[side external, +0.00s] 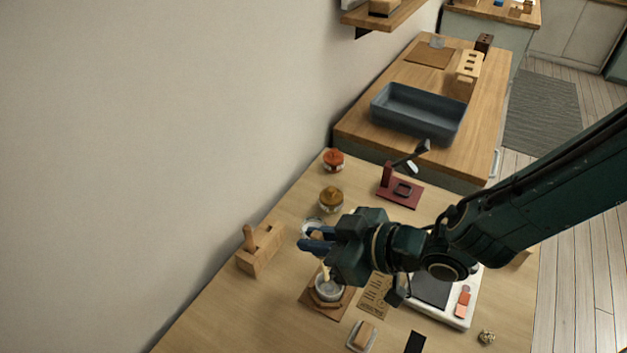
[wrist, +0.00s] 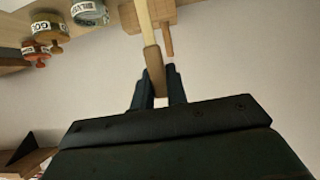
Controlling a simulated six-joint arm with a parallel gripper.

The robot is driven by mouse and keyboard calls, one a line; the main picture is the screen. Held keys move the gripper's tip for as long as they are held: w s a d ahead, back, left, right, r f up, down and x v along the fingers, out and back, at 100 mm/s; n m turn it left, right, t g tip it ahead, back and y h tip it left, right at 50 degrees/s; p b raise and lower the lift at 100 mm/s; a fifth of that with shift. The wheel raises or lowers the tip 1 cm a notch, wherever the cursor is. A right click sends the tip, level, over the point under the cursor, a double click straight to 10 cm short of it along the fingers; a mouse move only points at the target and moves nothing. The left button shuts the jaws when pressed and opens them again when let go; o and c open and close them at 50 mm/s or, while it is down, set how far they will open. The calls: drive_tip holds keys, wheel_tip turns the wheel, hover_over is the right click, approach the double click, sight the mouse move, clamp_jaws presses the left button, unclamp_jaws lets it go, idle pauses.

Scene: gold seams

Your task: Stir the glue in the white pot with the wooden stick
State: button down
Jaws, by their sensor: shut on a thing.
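The white pot (side external: 328,289) stands on a small brown board (side external: 343,307) near the front of the table in the side view. My gripper (side external: 312,240) is above it and is shut on the wooden stick (side external: 325,272). The stick points down, and its pale lower end is at the pot's mouth; I cannot tell how deep it reaches. In the wrist view the stick (wrist: 152,65) sits between my fingertips (wrist: 160,85), brown at the grip and paler beyond. The pot is not seen in the wrist view, and the glue cannot be made out.
A wooden block (side external: 263,252) with a peg stands left of the pot. Jars with orange (side external: 333,160) and gold (side external: 331,199) contents stand behind. A red stand (side external: 400,190) is behind my wrist. A printed card (side external: 375,295), a white tray (side external: 455,312) and a soap-like block (side external: 364,335) lie nearby.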

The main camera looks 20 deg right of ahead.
drive_tip(key=shift+s+d+f, duration=0.15)
drive_tip(key=shift+f, duration=0.7)
drive_tip(key=shift+s+d+f, duration=0.1)
drive_tip(key=shift+f, duration=0.7)
drive_tip(key=shift+w+a, duration=0.15)
